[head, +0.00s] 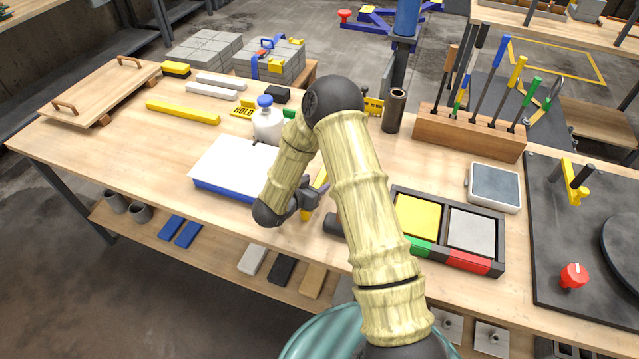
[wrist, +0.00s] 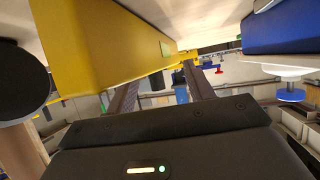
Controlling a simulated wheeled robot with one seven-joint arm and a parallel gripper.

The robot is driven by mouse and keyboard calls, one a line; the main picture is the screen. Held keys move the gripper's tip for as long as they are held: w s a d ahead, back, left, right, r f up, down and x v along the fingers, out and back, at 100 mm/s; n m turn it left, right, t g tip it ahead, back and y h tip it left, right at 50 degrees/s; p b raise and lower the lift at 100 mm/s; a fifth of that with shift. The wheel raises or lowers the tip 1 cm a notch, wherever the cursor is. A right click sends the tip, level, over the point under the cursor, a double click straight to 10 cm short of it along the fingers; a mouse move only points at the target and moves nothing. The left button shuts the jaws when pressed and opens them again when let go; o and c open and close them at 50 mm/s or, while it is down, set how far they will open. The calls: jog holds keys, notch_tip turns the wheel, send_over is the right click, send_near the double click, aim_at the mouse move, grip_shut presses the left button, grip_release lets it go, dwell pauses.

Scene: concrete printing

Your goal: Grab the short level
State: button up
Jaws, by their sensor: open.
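The short level appears to be the yellow bar (head: 314,203) on the workbench, between the white pad and a dark cylinder, partly hidden by my arm. In the wrist view, a large yellow body with a small green patch (wrist: 105,45) fills the upper left, very close to the fingers. My gripper (head: 312,192) is low over the bench at this bar, and its jaws are open. In the wrist view, the two fingers (wrist: 160,76) stand apart, with the yellow body's end near their tips. I cannot tell whether they touch it.
A white pad with blue sides (head: 232,167) lies close left, with a white bottle (head: 267,125) behind it. A dark cylinder (head: 336,226) lies just right of the bar. A longer yellow bar (head: 183,112) lies farther left. A tray of coloured blocks (head: 446,245) is to the right.

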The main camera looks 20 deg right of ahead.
jog(key=shift+x, duration=1.1)
grip_shut()
